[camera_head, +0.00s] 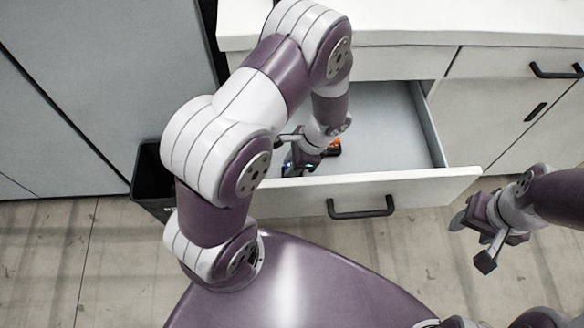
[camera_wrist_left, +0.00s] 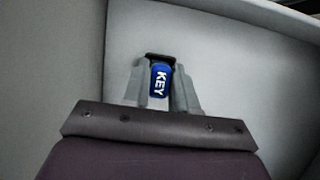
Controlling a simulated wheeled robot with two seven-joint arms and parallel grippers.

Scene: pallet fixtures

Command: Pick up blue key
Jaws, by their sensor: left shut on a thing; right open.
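The blue key (camera_wrist_left: 159,83), marked "KEY" in white, is between the two fingers of my left gripper (camera_wrist_left: 161,90) in the left wrist view. The fingers are shut on it. In the head view my left gripper (camera_head: 296,166) is down inside the open drawer (camera_head: 405,192), near its front panel; a small bit of blue shows beside the fingers. Whether the key still touches the drawer floor cannot be told. My right gripper (camera_head: 472,240) is open and empty, outside the drawer at the right.
An orange and dark object (camera_head: 334,146) lies in the drawer, partly hidden by my left wrist. The cabinet's white countertop (camera_head: 420,25) overhangs the drawer. A black bin (camera_head: 152,182) stands at the left. The drawer's right part is clear.

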